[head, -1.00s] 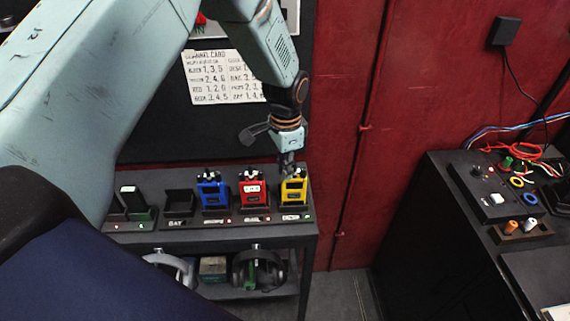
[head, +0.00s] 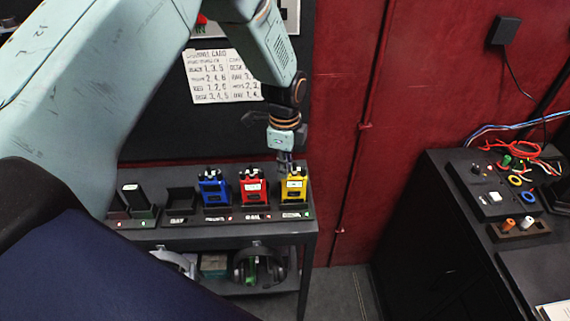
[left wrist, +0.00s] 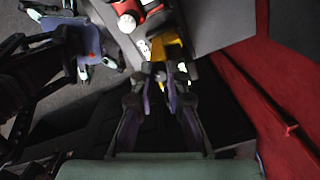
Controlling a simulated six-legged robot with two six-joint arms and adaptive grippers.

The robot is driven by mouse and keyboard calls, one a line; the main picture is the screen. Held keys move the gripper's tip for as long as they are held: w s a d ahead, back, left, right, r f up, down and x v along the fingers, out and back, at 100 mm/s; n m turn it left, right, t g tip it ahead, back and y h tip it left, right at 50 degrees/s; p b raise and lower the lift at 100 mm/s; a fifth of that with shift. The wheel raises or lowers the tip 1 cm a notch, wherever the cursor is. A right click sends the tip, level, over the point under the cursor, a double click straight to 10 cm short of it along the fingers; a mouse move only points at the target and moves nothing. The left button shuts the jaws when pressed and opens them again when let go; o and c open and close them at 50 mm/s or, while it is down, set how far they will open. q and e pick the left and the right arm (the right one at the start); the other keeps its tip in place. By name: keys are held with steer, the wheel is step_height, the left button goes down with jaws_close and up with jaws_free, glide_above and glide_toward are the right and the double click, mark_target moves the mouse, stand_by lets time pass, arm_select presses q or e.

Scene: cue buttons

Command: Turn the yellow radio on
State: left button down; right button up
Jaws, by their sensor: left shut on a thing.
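The yellow radio (head: 294,190) stands upright in the rightmost slot of the charging shelf (head: 170,239). A small light beside its slot glows green. My left gripper (head: 286,168) is at the radio's top from above, shut on what seems to be its top knob, which the fingers hide. In the left wrist view the fingertips (left wrist: 160,73) are close together at the edge of the yellow radio (left wrist: 168,40). My right gripper does not show.
The red radio (head: 252,188) stands just left of the yellow one, then the blue radio (head: 212,188); red lights glow by both. A card with numbers (head: 224,77) hangs behind. A dark bench (head: 440,220) stands at the right.

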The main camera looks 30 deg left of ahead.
arm_select(q)
steer(key=shift+m, duration=0.3)
steer(key=c, duration=1.3)
jaws_free()
step_height(320, 180, up, 12)
steer(key=shift+s+r, duration=0.1)
steer(key=shift+s, duration=0.05)
